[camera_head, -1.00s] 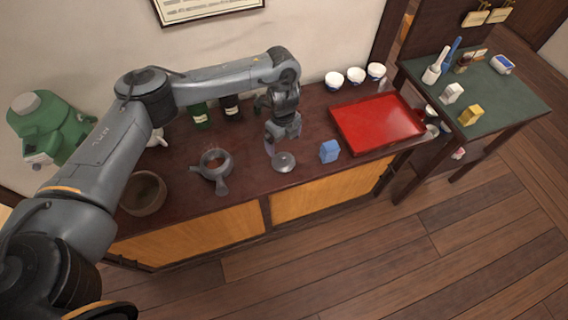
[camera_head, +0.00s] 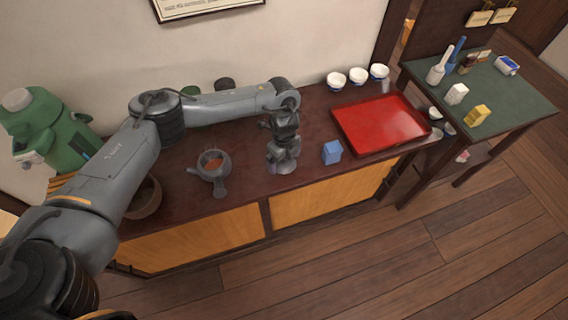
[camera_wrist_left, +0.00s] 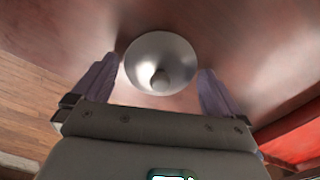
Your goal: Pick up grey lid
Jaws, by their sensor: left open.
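The grey lid (camera_wrist_left: 147,52) is a small round disc with a knob, lying on the dark red-brown cabinet top. In the left wrist view it sits between the two fingertips of my left gripper (camera_wrist_left: 160,72), which is open with one finger on each side. In the head view my left gripper (camera_head: 283,164) points down over the lid's spot and hides the lid. I cannot tell whether the fingers touch it. A grey teapot (camera_head: 219,187) without a lid stands to the left, its opening showing a reddish inside. My right gripper is not in view.
A blue carton (camera_head: 332,152) stands close to the right of my gripper. Beyond it lies a red tray (camera_head: 375,122). White bowls (camera_head: 358,76) line the back. A brown bowl (camera_head: 147,198) is at left, partly behind my arm. The cabinet's front edge is close.

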